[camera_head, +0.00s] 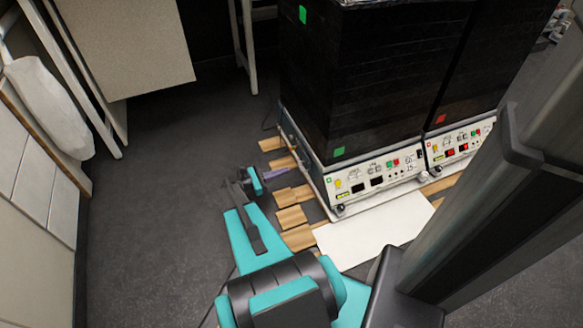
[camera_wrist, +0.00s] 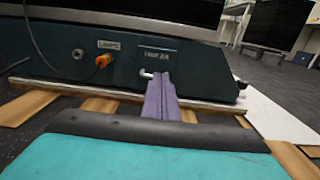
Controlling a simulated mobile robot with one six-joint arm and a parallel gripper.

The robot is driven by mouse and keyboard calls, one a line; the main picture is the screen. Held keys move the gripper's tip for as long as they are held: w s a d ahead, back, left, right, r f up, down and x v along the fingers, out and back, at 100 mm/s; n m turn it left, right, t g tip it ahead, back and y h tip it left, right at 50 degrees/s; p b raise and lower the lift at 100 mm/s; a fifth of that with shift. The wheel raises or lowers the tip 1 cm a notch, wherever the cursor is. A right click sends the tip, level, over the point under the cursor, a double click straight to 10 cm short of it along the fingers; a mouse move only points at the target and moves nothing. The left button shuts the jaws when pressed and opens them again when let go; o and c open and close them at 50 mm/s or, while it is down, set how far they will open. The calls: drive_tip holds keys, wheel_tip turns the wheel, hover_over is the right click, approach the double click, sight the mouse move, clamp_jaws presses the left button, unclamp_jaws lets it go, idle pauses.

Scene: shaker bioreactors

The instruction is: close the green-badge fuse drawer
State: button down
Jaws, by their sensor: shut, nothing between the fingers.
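The shaker with a green badge (camera_head: 339,151) has a white control panel on its front, in the head view. In the wrist view its dark side panel (camera_wrist: 210,72) carries a label that seems to read "FUSE 2A" (camera_wrist: 157,52). A small pale hook-shaped part (camera_wrist: 147,74) shows below that label, beside the fingertips. I cannot make out the fuse drawer itself; the fingers may hide it. My gripper (camera_head: 283,170) is at the shaker's left side. Its purple fingers (camera_wrist: 160,83) are together, empty, and point at the panel below the label. I cannot tell whether they touch it.
An orange connector (camera_wrist: 103,61) with a cable and a "LAMPS" label (camera_wrist: 111,45) sit left of the fuse label. A second shaker with a red badge (camera_head: 440,118) stands to the right. Wooden slats (camera_head: 292,217) lie under the shakers. The floor (camera_head: 160,200) at left is clear.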

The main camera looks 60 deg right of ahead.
drive_tip(key=shift+p+v, duration=0.65)
drive_tip(key=shift+v, duration=1.9)
